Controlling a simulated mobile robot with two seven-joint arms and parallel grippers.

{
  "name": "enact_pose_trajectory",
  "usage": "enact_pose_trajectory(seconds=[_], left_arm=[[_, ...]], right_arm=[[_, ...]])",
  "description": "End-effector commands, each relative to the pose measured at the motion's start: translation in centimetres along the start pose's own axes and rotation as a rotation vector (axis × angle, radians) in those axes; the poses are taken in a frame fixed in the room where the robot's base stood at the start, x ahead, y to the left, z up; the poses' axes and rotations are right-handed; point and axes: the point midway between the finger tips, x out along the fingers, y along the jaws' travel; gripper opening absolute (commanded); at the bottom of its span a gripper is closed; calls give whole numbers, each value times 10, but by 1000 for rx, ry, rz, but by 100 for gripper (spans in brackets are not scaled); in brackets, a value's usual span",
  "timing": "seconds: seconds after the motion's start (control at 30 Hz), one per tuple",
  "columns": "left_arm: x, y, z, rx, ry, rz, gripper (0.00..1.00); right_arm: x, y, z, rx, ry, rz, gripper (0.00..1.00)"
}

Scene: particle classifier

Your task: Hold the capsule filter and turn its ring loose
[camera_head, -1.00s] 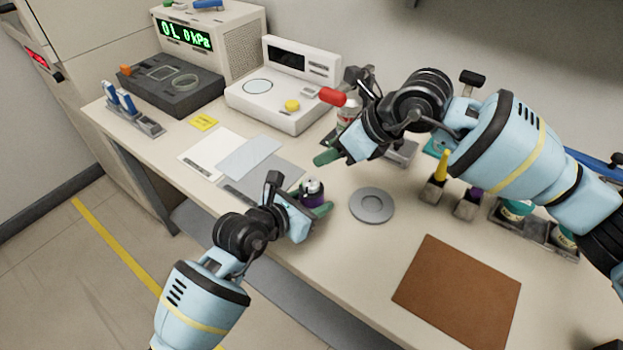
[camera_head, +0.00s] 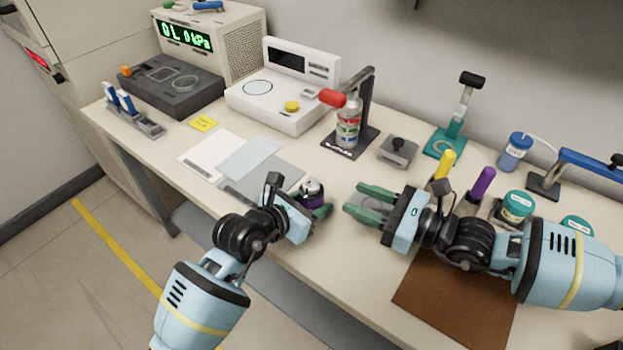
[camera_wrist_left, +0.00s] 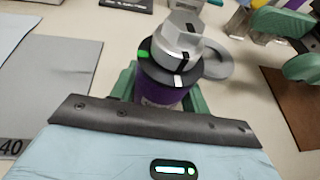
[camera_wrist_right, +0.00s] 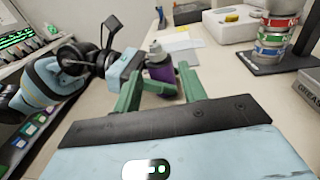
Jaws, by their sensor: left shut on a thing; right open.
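The capsule filter (camera_head: 312,187) stands upright near the bench's front edge, with a purple body and a silver top. In the left wrist view the filter (camera_wrist_left: 160,94) shows a dark ring (camera_wrist_left: 152,66) with a green mark and a white mark under the silver cap. My left gripper (camera_head: 316,209) is shut around the purple body. My right gripper (camera_head: 350,200) is open and empty, to the right of the filter, its fingers pointing left at it. In the right wrist view the filter (camera_wrist_right: 158,66) lies beyond and between the open fingers, apart from them.
A brown mat (camera_head: 425,300) is under my right arm. A press stand (camera_head: 367,100) with banded cylinder, a teal stand (camera_head: 444,145) and jars (camera_head: 516,207) stand behind. Flat sheets (camera_head: 250,157) lie left of the filter.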

Motion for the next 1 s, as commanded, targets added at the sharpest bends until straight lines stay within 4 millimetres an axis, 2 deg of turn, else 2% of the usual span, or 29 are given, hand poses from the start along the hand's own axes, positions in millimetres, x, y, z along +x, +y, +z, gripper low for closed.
enact_pose_trajectory(seconds=[0.2,0.47,0.57,1.0], left_arm=[[0,0,-1,0,2,-1,1],[0,0,-1,0,2,-1,1],[0,0,-1,0,2,-1,1],[0,0,-1,0,2,-1,1]], right_arm=[[-11,7,-1,3,-49,8,42],[-6,7,0,3,-53,9,42],[6,8,1,4,-55,10,42],[82,8,5,4,-54,9,42]])
